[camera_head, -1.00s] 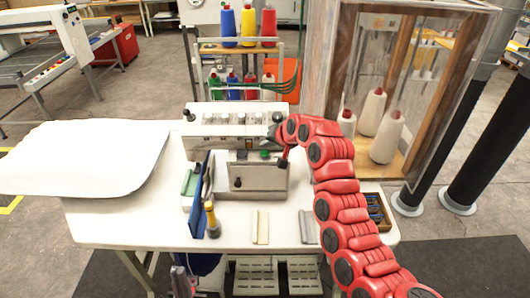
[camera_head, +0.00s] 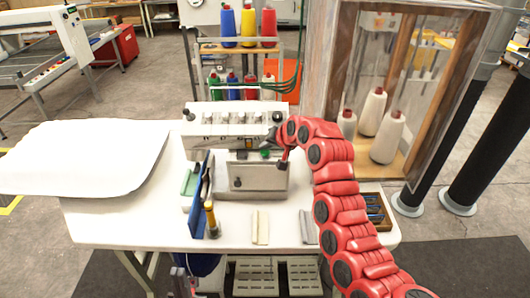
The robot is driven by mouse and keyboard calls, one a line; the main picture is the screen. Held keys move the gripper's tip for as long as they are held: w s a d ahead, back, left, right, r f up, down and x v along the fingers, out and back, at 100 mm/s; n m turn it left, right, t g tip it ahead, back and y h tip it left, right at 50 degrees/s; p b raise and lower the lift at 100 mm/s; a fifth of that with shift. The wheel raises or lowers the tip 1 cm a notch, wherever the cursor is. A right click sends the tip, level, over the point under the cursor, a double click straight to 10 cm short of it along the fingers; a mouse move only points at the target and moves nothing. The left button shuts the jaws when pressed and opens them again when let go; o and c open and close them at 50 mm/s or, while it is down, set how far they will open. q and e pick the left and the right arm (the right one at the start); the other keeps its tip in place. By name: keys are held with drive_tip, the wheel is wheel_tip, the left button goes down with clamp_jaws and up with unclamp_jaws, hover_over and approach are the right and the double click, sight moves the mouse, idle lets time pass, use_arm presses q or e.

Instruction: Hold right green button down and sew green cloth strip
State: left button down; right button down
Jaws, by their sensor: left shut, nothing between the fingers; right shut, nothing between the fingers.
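The sewing machine (camera_head: 232,130) stands at the back middle of the white table, with knobs along its top. A green button (camera_head: 265,154) shows on its front right part. My red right arm reaches over the table's right side, and my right gripper (camera_head: 274,142) is shut and empty at the machine, just above and right of the green button. I cannot tell whether it touches the machine. A green strip (camera_head: 190,182) lies left of the machine, partly hidden by a blue panel. My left gripper (camera_head: 181,280) is low at the table's front edge, shut and empty.
A white pillow (camera_head: 85,158) covers the table's left side. The blue panel (camera_head: 199,195) stands upright with a yellow-handled tool (camera_head: 211,220) beside it. A cream strip (camera_head: 261,227) and a grey strip (camera_head: 308,227) lie in front. A small box (camera_head: 374,210) sits at right.

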sight(267, 154)
drive_tip(key=shift+f+b, duration=0.35)
drive_tip(key=shift+f, duration=0.2)
idle(0.9)
idle(2.5)
drive_tip(key=shift+r, duration=0.95)
drive_tip(key=shift+r+p, duration=1.1)
drive_tip(key=shift+r, duration=1.45)
drive_tip(key=shift+f, duration=0.1)
